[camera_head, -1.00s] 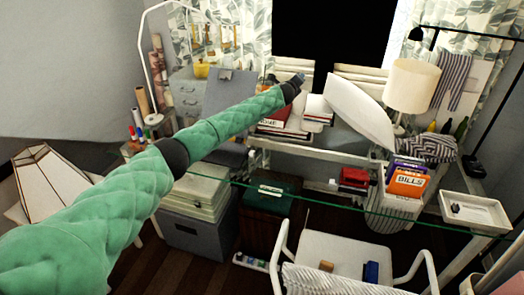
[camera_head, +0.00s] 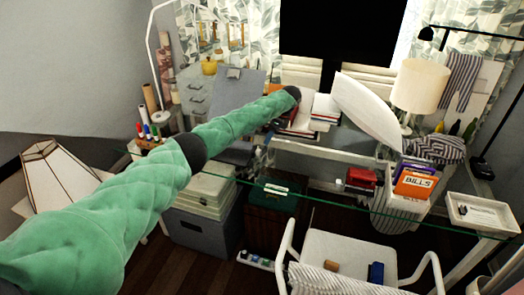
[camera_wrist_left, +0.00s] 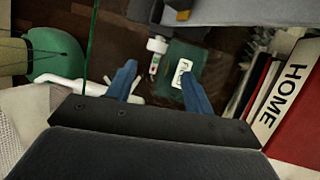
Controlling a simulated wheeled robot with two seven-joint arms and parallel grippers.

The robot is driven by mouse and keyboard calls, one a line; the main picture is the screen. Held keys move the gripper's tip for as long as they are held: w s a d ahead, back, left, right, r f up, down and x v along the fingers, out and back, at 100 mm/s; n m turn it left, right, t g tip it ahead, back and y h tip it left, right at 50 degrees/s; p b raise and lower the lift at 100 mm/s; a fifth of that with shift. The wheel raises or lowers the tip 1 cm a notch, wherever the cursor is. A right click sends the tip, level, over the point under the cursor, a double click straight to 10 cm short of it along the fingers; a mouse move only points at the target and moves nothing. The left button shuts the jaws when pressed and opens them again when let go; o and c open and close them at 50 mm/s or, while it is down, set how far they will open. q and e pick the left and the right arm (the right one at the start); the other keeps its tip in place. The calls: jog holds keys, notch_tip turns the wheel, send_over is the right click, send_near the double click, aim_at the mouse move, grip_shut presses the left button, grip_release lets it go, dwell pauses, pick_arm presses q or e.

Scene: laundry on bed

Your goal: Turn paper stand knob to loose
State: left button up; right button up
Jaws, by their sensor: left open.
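The grey upright board (camera_head: 236,92), which looks like the paper stand, is at the back left of the desk, left of my left wrist. I cannot make out its knob in either view. My left gripper (camera_head: 263,155) hangs below the dark wrist end, over the desk's near edge, small and unclear in the head view. In the left wrist view my left gripper (camera_wrist_left: 156,72) has two blue fingers spread apart with nothing held between them. A small white fitting (camera_wrist_left: 157,45) shows beyond the fingertips; I cannot tell what it is. My right gripper is out of view.
A red-covered book marked HOME (camera_wrist_left: 280,95) is close right of the fingers in the left wrist view. A green box (camera_head: 274,192) stands below the glass desk edge. A white chair (camera_head: 335,255) is in front. A lamp (camera_head: 419,85) and BILLS folder (camera_head: 414,184) are rightward.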

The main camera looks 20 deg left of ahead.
aim_at(258, 153)
pick_arm(q)
jog(key=shift+s+p+x, duration=0.15)
jog(key=shift+p+x, duration=0.55)
jog(key=shift+x, duration=1.3)
jog(key=shift+s+p+x, duration=0.15)
jog(key=shift+p+x, duration=0.55)
jog(key=shift+x, duration=1.3)
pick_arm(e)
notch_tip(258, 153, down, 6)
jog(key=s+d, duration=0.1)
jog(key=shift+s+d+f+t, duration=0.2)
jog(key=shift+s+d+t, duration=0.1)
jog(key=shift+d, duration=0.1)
pick_arm(q)
jog(key=shift+w+r, duration=0.1)
jog(key=shift+r, duration=0.05)
jog(key=c, duration=0.9)
jog(key=shift+a, duration=0.1)
jog(key=shift+c, duration=0.4)
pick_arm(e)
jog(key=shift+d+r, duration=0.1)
